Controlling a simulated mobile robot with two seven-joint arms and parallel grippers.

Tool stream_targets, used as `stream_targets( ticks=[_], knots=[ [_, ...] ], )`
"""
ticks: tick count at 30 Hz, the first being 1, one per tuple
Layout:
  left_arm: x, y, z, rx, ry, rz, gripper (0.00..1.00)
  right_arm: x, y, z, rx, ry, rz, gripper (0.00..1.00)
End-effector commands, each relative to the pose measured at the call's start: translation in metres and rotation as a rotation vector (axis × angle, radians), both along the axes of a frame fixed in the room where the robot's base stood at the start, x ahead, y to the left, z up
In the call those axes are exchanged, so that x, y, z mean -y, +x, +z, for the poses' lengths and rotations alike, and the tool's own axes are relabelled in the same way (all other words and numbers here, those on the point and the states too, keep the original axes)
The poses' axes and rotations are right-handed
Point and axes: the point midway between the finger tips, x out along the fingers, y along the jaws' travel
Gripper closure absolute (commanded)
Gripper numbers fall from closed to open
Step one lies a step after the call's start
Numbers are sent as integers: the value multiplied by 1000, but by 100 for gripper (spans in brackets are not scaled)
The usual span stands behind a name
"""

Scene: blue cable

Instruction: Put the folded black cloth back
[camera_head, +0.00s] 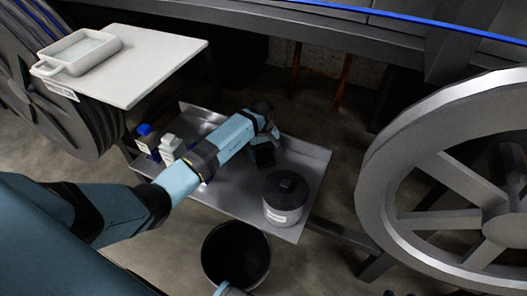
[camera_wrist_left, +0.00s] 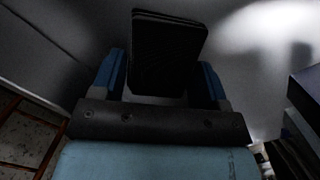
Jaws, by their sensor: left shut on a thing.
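The folded black cloth (camera_wrist_left: 168,50) is a dark, layered block between the two blue fingers of my left gripper (camera_wrist_left: 162,82) in the left wrist view. The gripper is shut on it. In the head view my left arm reaches in from the left, and the gripper (camera_head: 264,142) is over the grey metal tray (camera_head: 225,195). The cloth (camera_head: 263,156) shows there as a small dark shape at the gripper, partly hidden by it. I cannot tell whether the cloth touches the tray. My right gripper is not seen.
A dark lidded canister (camera_head: 285,199) stands at the tray's right front. A blue-capped bottle (camera_head: 147,140) and a white bottle (camera_head: 171,149) stand at its left. A black bucket (camera_head: 236,256) is in front. A white table (camera_head: 150,62) holds a white dish (camera_head: 82,52). A large wheel (camera_head: 405,165) is at right.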

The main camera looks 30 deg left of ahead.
Motion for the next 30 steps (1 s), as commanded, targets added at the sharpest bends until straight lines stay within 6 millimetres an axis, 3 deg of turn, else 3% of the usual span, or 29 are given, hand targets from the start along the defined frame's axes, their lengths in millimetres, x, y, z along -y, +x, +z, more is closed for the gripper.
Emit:
stream_targets(
  ticks=[2,3,6,17,30],
  knots=[
    [0,0,-2,1,1,0,51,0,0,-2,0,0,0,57],
    [0,0,-2,0,0,-1,30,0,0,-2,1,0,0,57],
    [0,0,-1,0,0,-1,7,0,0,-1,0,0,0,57],
    [-1,1,5,2,1,0,6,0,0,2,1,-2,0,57],
    [-9,8,89,3,4,-1,6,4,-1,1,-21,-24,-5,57]
  ],
)
